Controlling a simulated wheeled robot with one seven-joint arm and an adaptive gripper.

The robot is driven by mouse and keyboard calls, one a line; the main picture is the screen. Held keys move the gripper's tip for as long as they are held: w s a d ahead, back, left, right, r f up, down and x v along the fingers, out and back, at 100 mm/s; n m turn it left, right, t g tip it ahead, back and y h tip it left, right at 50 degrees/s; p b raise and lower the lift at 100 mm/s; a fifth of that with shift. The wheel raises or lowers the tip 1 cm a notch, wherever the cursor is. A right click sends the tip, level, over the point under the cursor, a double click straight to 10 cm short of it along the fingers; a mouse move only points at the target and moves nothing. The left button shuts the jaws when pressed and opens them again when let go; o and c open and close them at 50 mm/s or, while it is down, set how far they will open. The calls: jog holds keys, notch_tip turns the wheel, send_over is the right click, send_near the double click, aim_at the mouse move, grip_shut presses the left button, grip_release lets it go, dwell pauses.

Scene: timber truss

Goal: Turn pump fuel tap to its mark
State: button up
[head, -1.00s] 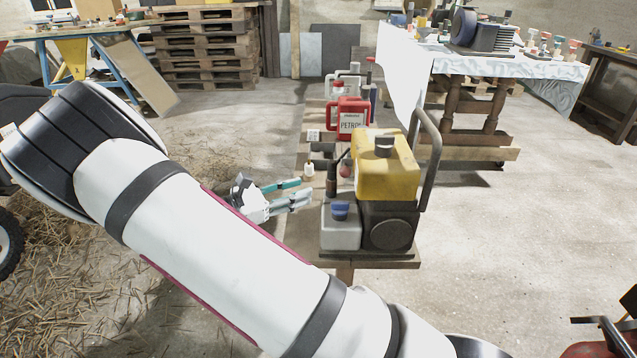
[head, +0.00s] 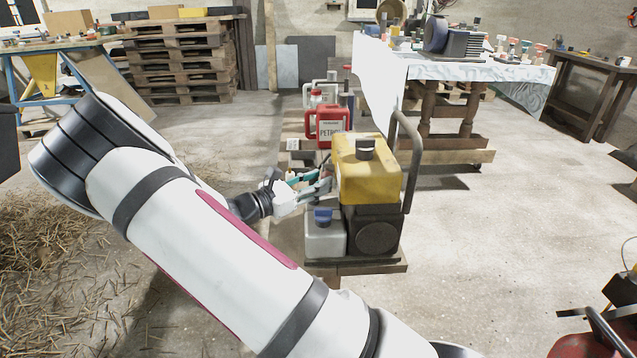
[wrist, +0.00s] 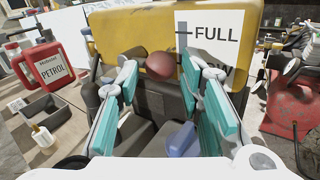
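The pump has a yellow tank (head: 362,175) over a dark body (head: 375,235), and its tank also shows in the wrist view (wrist: 135,35). A white label (wrist: 215,40) on the tank reads FULL, with a lower word partly hidden. A red-brown round knob (wrist: 160,66) sits below the tank. A blue part (wrist: 180,140) shows lower down; I cannot tell which of these is the fuel tap, and I see no clear mark. My gripper (head: 325,180) is at the tank's left side. In the wrist view its teal-padded fingers (wrist: 168,98) stand open around the knob's sides, without visible contact.
A grey container with a blue cap (head: 323,236) stands in front of the pump's left side. A red petrol can (head: 327,125) stands behind on the same low bench. A dark curved handle (head: 413,150) rises at the pump's right.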

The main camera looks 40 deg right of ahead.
jog(key=shift+d, duration=0.55)
grip_shut()
